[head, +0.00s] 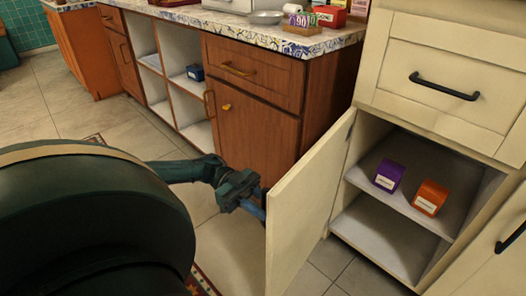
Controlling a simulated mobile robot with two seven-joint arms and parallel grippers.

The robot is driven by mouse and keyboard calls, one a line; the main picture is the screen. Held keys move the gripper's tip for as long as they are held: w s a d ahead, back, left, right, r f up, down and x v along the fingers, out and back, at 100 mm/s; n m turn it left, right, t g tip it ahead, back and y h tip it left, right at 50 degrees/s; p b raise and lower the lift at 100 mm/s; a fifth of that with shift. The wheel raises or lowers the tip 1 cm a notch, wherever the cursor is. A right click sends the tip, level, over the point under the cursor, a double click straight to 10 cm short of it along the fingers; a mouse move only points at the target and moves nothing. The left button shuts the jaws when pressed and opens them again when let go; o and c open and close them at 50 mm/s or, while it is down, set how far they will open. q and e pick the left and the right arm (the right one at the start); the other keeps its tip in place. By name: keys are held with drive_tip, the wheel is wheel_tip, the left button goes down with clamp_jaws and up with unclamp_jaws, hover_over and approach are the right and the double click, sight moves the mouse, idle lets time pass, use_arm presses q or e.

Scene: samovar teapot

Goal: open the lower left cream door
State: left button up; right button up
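The lower left cream door (306,213) stands swung wide open at the left side of the cream cabinet (447,70). Its inner face and free edge show; its outer face and any handle on it are hidden. My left gripper (256,209) is at the outer side of the door, near its free edge. The fingertips go out of sight behind the door, so I cannot tell whether they touch or hold anything. My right gripper is not in view.
The opened compartment has a shelf (372,183) with a purple box (389,175) and an orange box (430,197). A drawer with a black handle (445,87) is above. A brown wooden cabinet (240,140) stands behind the door. Tiled floor (50,105) is clear at the left.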

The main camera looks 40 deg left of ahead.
use_arm(q)
drive_tip(key=shift+a, duration=0.1)
drive_tip(key=a+b, duration=0.1)
drive_tip(key=a, duration=1.2)
drive_tip(key=shift+s, duration=0.4)
